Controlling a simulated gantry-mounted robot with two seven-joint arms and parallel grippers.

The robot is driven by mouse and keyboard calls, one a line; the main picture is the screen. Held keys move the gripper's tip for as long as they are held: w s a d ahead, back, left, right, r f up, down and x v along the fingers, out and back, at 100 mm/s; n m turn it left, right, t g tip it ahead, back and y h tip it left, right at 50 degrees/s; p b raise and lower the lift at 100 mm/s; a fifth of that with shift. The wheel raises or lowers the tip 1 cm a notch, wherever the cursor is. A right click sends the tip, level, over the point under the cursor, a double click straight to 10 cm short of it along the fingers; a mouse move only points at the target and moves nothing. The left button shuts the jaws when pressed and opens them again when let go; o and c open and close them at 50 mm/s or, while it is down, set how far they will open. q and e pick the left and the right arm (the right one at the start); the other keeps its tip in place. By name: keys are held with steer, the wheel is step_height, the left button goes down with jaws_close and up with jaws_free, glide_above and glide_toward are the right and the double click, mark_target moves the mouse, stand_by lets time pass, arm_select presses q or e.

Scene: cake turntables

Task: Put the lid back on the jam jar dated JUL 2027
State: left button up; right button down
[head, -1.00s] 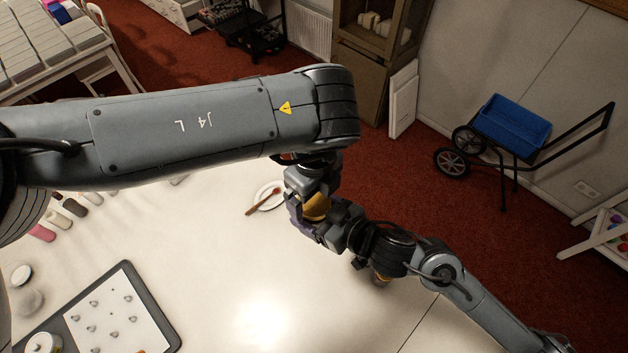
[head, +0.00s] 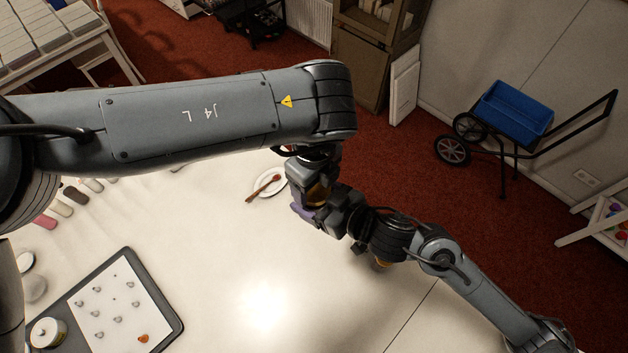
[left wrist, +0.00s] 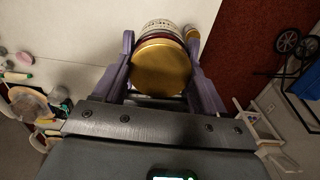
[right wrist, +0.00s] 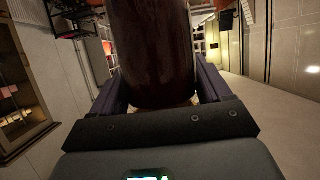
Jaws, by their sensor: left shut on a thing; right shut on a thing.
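My left gripper (head: 306,204) is shut on a round gold lid (left wrist: 160,67), which fills the space between its purple fingers in the left wrist view. Just beyond the lid, a dark red jam jar and a pale printed label (left wrist: 160,26) show. My right gripper (right wrist: 162,95) is shut on the dark red jar (right wrist: 152,50), whose top runs out of the right wrist view. Both grippers are close together above the table's far side. I cannot tell whether lid and jar touch, and the date is not readable.
Another gold-topped jar (head: 380,264) stands under my right arm; it also shows in the left wrist view (left wrist: 191,33). A dark-edged tray (head: 172,318) is at the front left. The table's middle is clear.

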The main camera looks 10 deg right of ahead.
arm_select(q)
steer(key=m, duration=0.6)
steer(key=shift+m, duration=0.4)
steer(key=o, duration=1.2)
steer(key=shift+c, duration=0.2)
steer(key=shift+r, duration=2.3)
steer(key=shift+c, duration=0.4)
